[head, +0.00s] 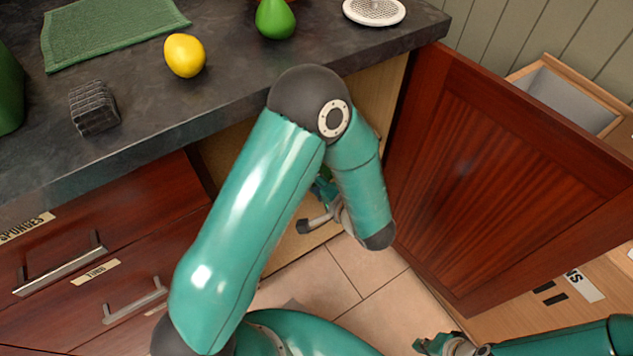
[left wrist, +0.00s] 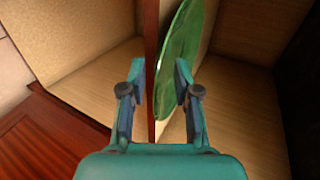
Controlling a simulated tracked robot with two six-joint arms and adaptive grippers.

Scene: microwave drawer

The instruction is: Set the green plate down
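In the head view my left arm hides most of the cabinet opening, and the left gripper (head: 322,215) is only partly visible. My right gripper (head: 445,345) is at the bottom edge, cut off, away from the plate.
A red-brown cabinet door (head: 480,180) stands open on the right. The dark counter (head: 235,75) above bears a lemon (head: 184,56), a green pear (head: 275,18), a green cloth (head: 110,28) and a dark ridged block (head: 93,108). Labelled drawers (head: 115,260) are at lower left.

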